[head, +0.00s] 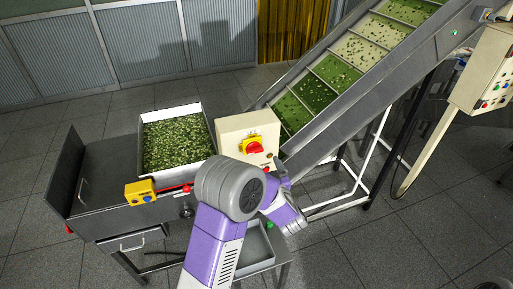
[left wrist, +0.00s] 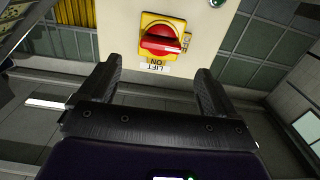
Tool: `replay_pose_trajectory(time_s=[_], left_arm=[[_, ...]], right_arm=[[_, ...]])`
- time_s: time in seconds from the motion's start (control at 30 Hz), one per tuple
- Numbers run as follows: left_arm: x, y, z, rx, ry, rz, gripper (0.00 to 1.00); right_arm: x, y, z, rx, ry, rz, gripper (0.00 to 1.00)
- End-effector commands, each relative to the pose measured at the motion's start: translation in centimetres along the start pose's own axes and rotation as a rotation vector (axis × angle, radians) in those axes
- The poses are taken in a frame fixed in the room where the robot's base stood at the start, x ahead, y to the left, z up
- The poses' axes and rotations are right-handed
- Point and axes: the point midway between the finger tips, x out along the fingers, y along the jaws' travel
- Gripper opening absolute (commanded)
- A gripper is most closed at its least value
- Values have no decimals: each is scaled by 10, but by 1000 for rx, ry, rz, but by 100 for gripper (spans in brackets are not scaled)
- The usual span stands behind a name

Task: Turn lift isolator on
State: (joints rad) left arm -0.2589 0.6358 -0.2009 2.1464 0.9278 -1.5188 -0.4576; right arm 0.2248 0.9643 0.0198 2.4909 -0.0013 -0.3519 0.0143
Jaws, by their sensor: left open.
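The lift isolator (head: 253,146) is a red rotary knob on a yellow plate, on the front of a cream box (head: 232,128). In the left wrist view the red knob (left wrist: 160,40) shows close up, with upside-down "ON" and "LIFT" lettering beside it. Its handle lies roughly crosswise in that picture. My left gripper (left wrist: 160,78) is open and empty, its fingers spread toward the box and apart from the knob. In the head view the left gripper (head: 281,172) is partly hidden by my arm, just below and right of the knob. My right gripper is not in view.
A tray of green pieces (head: 201,108) sits left of the box. A yellow button box (head: 140,192) is on the bench front. An inclined conveyor (head: 345,110) rises to the right, with a control panel (head: 492,75) beyond. A green lamp (left wrist: 217,2) is near the knob.

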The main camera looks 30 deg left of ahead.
Motion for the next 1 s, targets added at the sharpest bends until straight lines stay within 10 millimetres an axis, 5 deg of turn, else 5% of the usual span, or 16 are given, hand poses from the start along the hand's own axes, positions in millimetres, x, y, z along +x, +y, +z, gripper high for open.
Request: replay_pose_trajectory(time_s=[0.4,0.8,1.0], left_arm=[[61,-1,1,0,0,-3,92],[71,-1,1,1,0,0,92],[70,0,1,1,0,1,62]], right_arm=[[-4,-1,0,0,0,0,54],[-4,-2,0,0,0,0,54],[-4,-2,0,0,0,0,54]])
